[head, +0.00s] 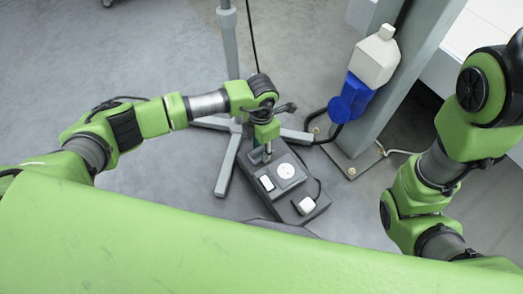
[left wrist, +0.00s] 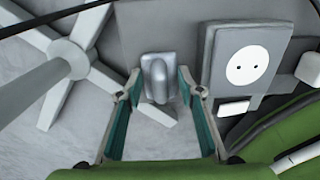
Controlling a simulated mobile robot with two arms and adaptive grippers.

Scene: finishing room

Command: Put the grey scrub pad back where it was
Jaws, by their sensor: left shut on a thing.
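The grey scrub pad (left wrist: 155,72) shows in the left wrist view as a small rounded grey block between my fingertips. My left gripper (left wrist: 159,84) is shut on it, with one teal finger on each side. In the head view my left gripper (head: 267,146) points down over the back left part of a dark grey station (head: 290,215) on the floor. The pad is mostly hidden there by the gripper. I cannot tell whether the pad touches the surface below it. My right arm shows at the right, but its gripper is out of view.
The station bears a white round disc (head: 286,170), a white rectangle (head: 266,183) and a white block (head: 306,205). A grey stand (head: 227,165) with spread legs is close behind left. A post (head: 385,110) with a white bottle (head: 375,58) and blue holder (head: 350,98) stands right.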

